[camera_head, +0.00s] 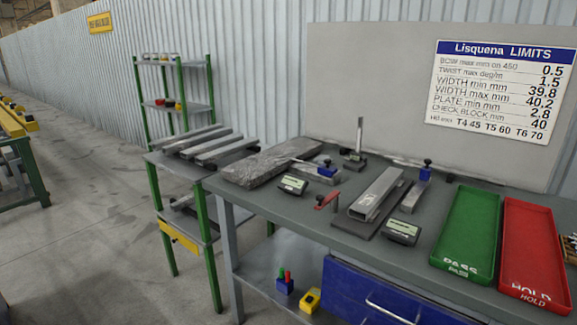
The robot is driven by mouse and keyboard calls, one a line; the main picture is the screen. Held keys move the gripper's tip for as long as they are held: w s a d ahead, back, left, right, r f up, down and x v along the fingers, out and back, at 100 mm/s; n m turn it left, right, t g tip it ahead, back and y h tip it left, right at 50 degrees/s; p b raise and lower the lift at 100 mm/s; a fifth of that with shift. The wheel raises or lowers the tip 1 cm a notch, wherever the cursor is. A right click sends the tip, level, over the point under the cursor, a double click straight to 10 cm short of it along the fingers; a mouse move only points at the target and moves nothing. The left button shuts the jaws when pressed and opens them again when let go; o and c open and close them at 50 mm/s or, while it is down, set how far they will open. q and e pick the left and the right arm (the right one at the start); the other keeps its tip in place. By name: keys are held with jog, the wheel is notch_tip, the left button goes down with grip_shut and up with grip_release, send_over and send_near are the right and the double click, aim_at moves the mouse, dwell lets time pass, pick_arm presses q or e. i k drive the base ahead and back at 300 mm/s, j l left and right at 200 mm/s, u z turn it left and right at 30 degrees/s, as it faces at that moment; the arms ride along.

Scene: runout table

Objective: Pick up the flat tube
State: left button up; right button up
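A grey rectangular hollow tube (378,193) lies on a dark flat plate (365,222) on the grey-green table (290,212). Its open end faces the front of the table. Several long grey bars or tubes (227,151) lie side by side on top of the green-legged rack to the left of the table. I cannot tell which of these the task calls the flat tube. Neither of my grippers shows in this view.
A grey stone-like slab (270,163), gauges with displays (402,231) and small blue-topped tools crowd the table. A green PASS tray (468,232) and red HOLD tray (533,252) stand at right. A limits board (500,97) hangs behind.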

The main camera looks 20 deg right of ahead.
aim_at(365, 204)
jog(key=z, duration=1.25)
jog(key=i+j+z, duration=0.2)
jog(key=i+l, duration=0.1)
